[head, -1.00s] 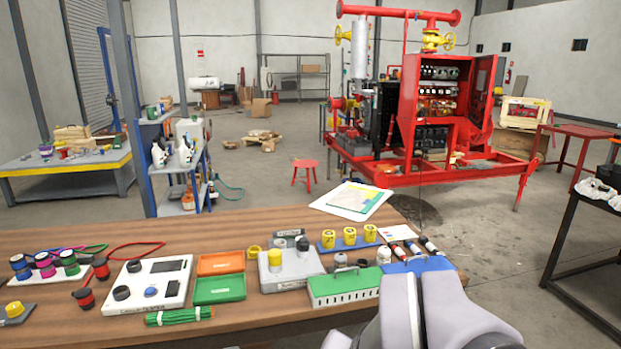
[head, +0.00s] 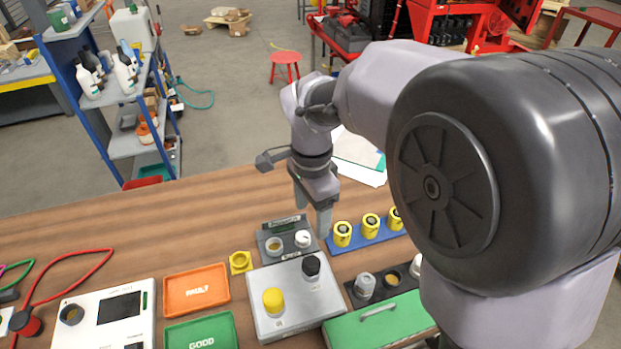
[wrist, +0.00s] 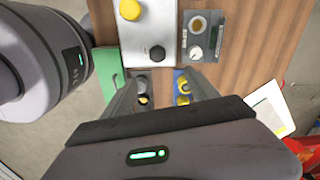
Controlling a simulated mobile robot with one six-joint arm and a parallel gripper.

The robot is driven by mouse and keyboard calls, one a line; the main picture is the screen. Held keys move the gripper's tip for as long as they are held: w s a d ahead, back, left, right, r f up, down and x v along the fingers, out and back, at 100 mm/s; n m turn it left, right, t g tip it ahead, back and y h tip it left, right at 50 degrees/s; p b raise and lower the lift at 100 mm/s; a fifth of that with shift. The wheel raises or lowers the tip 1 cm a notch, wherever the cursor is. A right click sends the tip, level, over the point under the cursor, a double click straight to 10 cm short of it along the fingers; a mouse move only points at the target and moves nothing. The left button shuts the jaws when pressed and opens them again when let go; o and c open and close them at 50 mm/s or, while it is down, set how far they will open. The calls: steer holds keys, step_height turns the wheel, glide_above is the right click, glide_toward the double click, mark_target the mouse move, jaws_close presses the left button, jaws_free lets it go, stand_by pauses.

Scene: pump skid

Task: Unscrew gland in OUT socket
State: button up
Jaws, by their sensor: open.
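A grey box (head: 292,318) on the wooden bench carries a yellow gland (head: 273,300) and a black gland (head: 311,266); both also show in the wrist view, yellow (wrist: 129,9) and black (wrist: 157,53). The label by each is too small to read, so I cannot tell which is in OUT. My gripper (head: 312,210) points down above the bench, behind and right of the box in the head view. In the wrist view my gripper (wrist: 164,90) is open and empty, its fingers apart, below the black gland.
A dark two-socket panel (head: 270,230) stands behind the box. A blue rack (head: 362,238) with yellow pieces is to the right. A green case (head: 375,323) and dark holder (head: 352,291) stand at front right. Orange (head: 197,288) and green (head: 200,333) trays lie left.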

mark_target(312, 260)
steer(key=f+b, duration=0.2)
steer(key=f, duration=0.3)
steer(key=f+b, duration=0.2)
steer(key=f, duration=0.4)
steer(key=f+b, duration=0.2)
steer(key=f, duration=0.4)
steer(key=shift+s+f+b, duration=0.15)
steer(key=shift+s+b, duration=0.25)
steer(key=shift+c, duration=0.5)
